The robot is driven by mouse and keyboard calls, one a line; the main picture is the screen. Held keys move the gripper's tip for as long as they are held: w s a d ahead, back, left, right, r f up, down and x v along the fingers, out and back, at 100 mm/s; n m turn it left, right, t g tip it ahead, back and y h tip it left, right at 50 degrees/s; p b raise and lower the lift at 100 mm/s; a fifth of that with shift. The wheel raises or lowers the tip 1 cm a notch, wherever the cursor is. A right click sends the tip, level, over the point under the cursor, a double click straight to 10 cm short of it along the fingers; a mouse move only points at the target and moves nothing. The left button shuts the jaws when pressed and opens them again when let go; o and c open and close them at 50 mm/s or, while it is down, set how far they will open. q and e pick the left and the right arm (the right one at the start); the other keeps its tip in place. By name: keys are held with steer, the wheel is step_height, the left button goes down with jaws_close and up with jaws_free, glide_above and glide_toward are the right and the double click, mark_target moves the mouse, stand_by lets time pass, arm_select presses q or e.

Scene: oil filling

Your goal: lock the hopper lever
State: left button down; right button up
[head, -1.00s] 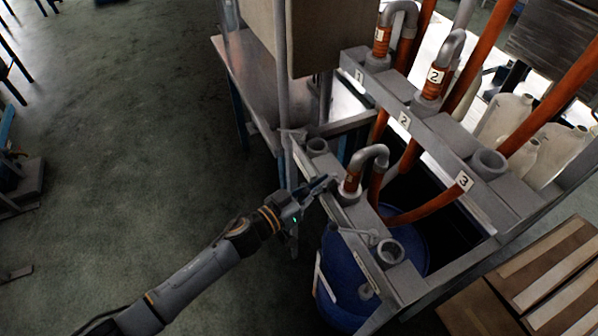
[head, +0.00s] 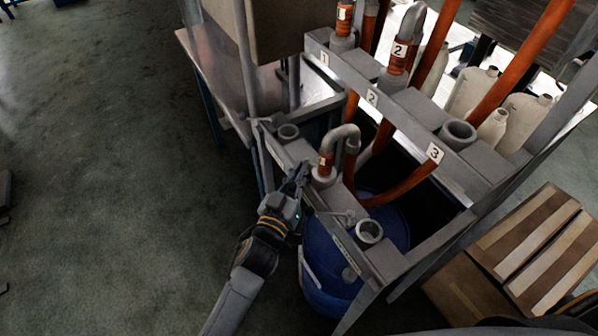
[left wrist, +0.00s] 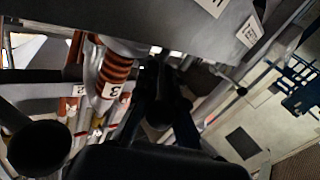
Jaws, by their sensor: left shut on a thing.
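My left gripper (head: 299,174) is at the grey front beam, just left of the socket that holds the short bent pipe (head: 345,136) with an orange, numbered sleeve. It is shut on the hopper lever, which is mostly hidden by the fingers, so its exact angle cannot be told. In the left wrist view the dark fingers (left wrist: 160,95) are close together, beside the orange ribbed hose (left wrist: 116,68). A thin rod (head: 340,214) lies on the beam near the open front socket (head: 369,231). My right gripper is not in view.
A blue drum (head: 330,262) stands under the frame. A rear beam (head: 415,108) carries numbered sockets and orange hoses. A metal table (head: 215,75) stands at the back left.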

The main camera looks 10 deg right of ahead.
arm_select(q)
steer(key=shift+a+f, duration=0.1)
steer(key=shift+f, duration=0.25)
steer(key=c, duration=1.7)
jaws_free()
steer(key=shift+o, duration=0.8)
steer(key=shift+s+r, duration=0.15)
steer(key=shift+r, duration=0.2)
steer(key=v, duration=1.2)
steer(key=shift+a, duration=0.1)
